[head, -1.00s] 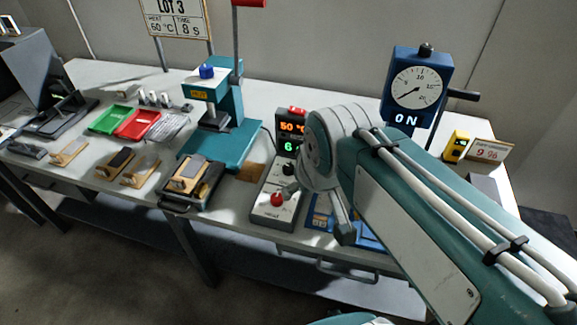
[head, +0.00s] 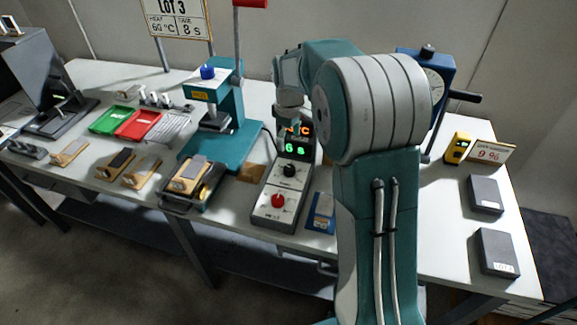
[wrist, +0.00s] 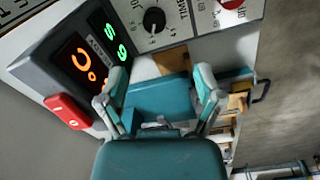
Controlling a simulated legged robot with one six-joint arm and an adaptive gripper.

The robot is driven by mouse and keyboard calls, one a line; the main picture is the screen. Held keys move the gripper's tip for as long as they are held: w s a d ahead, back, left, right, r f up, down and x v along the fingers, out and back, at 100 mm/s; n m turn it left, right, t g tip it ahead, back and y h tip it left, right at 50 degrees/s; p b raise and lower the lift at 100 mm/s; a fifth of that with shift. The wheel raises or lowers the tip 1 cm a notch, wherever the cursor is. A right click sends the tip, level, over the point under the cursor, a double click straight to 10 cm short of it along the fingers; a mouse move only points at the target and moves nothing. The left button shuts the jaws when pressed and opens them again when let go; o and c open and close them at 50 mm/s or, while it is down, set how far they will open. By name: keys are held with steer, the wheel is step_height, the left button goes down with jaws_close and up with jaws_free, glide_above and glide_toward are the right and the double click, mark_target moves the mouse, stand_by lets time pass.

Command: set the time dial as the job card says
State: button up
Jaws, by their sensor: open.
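The job card (head: 178,18) stands at the back left and reads LOT 3, heat 60 °C, time 8 s. The control box (head: 262,218) stands near the table's front edge. Its green time readout (head: 294,149) shows 6 s; the orange heat readout above is partly hidden by my arm. A black dial (head: 289,171) and a red knob (head: 278,201) sit below. In the wrist view the black dial (wrist: 153,20) is at the top, ahead of my fingertips and apart from them. My gripper (wrist: 160,75) is open and empty, over the box's readout end.
The teal press (head: 228,140) stands left of the box, with a loaded tray (head: 178,205) before it. A blue gauge stand (head: 447,62) is behind my arm. A blue card (head: 321,212) lies right of the box. A red switch (wrist: 68,111) is near my left finger.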

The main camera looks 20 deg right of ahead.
mark_target(289, 167)
steer(key=f, duration=0.8)
steer(key=w+f, duration=0.1)
steer(key=f, duration=0.3)
steer(key=shift+w+d+f, duration=0.1)
steer(key=shift+d+f, duration=0.15)
steer(key=shift+f, duration=0.05)
steer(key=shift+c, duration=0.3)
steer(key=c, duration=1.1)
